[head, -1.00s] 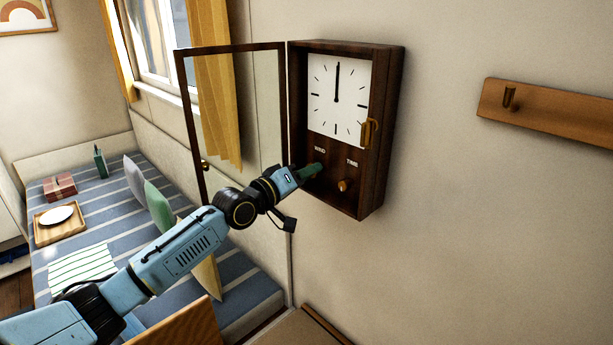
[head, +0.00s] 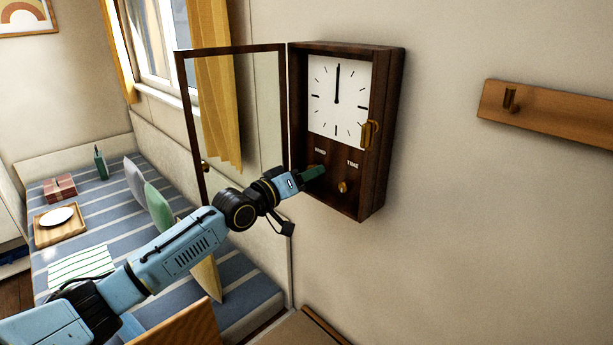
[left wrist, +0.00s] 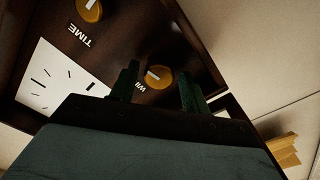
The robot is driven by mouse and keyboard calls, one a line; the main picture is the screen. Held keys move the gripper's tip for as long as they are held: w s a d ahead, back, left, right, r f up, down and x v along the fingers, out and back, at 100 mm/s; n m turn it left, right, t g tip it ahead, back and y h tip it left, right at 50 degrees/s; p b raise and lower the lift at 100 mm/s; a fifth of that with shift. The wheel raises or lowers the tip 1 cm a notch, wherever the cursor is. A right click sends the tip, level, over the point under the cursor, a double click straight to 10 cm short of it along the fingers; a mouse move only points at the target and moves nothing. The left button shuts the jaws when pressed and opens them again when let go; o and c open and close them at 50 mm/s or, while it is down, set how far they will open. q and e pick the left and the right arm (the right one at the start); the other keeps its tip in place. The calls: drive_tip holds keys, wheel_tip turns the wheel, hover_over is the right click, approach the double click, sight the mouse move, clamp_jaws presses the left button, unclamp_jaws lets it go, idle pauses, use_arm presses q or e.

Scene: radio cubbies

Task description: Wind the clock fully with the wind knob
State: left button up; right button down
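The wall clock (head: 382,145) has a dark wood case and a white dial (head: 338,105), with its hands pointing straight up. Its glass door (head: 235,110) is swung open to the left. The brass wind knob (left wrist: 158,76) shows in the left wrist view under the WIND label; in the head view my gripper hides it. The time knob (head: 344,186) is right of it. My left gripper (head: 314,172) is at the wind knob. In the left wrist view its green fingers (left wrist: 160,88) stand apart on either side of the knob, with small gaps seeming to show. My right gripper is out of view.
A brass latch (head: 370,134) sits on the case's right edge. A hook rail (head: 550,115) is on the wall to the right. A striped bed (head: 110,190) with a tray (head: 61,222) and cushions lies at left, below the window.

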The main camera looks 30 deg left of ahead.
use_arm(q)
drive_tip(key=shift+o, duration=0.6)
drive_tip(key=p+v, duration=0.1)
drive_tip(key=v, duration=1.2)
drive_tip(key=shift+s+a, duration=0.15)
